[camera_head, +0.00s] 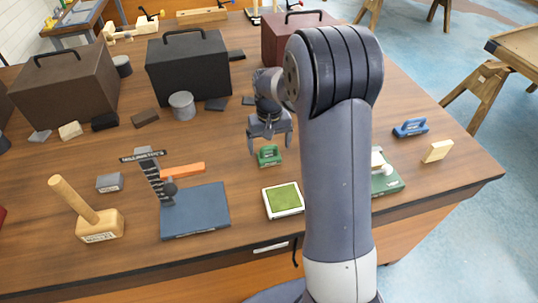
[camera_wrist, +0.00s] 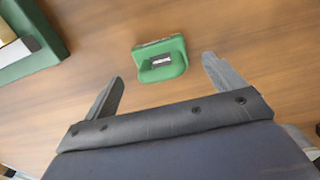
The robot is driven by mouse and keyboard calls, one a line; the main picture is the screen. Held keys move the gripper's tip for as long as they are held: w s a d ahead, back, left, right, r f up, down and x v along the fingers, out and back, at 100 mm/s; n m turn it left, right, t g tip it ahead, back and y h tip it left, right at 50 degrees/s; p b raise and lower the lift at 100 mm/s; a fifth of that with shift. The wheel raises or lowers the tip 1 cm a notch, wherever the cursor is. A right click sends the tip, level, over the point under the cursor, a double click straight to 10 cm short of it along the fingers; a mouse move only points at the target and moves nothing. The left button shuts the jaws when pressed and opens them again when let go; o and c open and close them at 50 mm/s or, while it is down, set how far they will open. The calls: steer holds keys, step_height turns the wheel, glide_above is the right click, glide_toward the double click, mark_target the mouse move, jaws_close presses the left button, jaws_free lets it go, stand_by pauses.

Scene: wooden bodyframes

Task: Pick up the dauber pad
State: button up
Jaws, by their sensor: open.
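A small green block with a raised handle and a small label (camera_head: 269,155) stands on the wooden bench. It also shows in the wrist view (camera_wrist: 160,58), upper middle, near the line between my fingertips. The label is too small to read. A flat green pad in a white frame (camera_head: 283,200) lies nearer the bench's front edge. I cannot tell for sure which of these two is the dauber pad. My gripper (camera_head: 270,146) is open and empty, pointing down above the green block. Its two fingers also show in the wrist view (camera_wrist: 163,70), apart from the block.
A green base with a white part (camera_head: 388,183) is partly hidden behind my arm. A blue handled block (camera_head: 410,127) and a pale block (camera_head: 437,151) lie to the right. A blue plate (camera_head: 195,211), a mallet (camera_head: 100,224) and a grey cylinder (camera_head: 182,106) lie to the left.

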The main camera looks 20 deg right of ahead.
mark_target(269, 146)
steer(key=shift+f, duration=1.75)
steer(key=shift+a, duration=0.1)
steer(key=c, duration=1.1)
steer(key=shift+r, duration=0.1)
